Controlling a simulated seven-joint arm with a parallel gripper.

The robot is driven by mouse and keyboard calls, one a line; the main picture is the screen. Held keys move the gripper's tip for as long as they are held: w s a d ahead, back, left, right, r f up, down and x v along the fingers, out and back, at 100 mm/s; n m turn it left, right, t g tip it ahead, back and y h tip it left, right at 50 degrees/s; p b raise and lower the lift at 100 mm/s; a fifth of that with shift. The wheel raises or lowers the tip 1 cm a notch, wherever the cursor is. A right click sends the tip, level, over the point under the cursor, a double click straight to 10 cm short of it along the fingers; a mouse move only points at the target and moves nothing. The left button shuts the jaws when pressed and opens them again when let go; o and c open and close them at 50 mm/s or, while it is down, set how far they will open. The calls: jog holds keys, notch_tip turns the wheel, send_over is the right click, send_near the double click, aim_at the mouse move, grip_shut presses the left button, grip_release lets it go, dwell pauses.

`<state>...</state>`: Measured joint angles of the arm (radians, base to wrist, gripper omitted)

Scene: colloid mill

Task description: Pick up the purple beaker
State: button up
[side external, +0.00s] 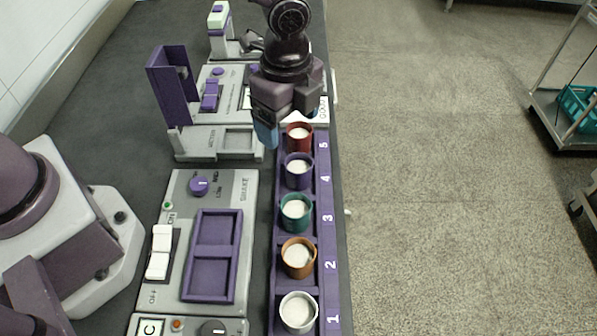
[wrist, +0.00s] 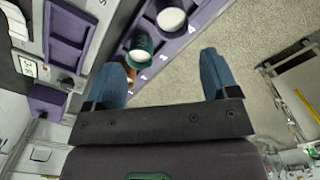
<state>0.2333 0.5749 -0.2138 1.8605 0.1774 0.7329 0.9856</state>
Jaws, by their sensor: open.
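The purple beaker (side external: 299,171) stands upright in the slot marked 4 of the purple rack, with pale contents inside. In the wrist view a beaker that looks like the purple one (wrist: 171,19) is at the top, above the green beaker. My gripper (side external: 268,133) is above the far end of the rack, to the left of the red beaker and farther back than the purple one. In the wrist view its two blue fingers (wrist: 160,66) are wide apart with nothing between them.
The red beaker (side external: 300,137), green beaker (side external: 295,212), orange beaker (side external: 298,258) and white beaker (side external: 298,312) share the rack (side external: 326,240). A shaker (side external: 212,255) and an upright purple-backed device (side external: 172,95) stand to the left. Open floor lies right.

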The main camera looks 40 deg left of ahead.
jog(key=m, duration=0.1)
send_near(299, 167)
jog(key=shift+s+d+f+m, duration=0.2)
jog(key=shift+s+f, duration=0.25)
jog(key=shift+s, duration=0.15)
jog(key=shift+s+d+f+m, duration=0.2)
jog(key=shift+s+f, duration=0.25)
jog(key=shift+s, duration=0.15)
jog(key=f, duration=0.5)
jog(key=shift+w+d+f, duration=0.2)
jog(key=shift+w+f, duration=0.1)
jog(key=shift+w, duration=0.05)
jog(key=c, duration=1)
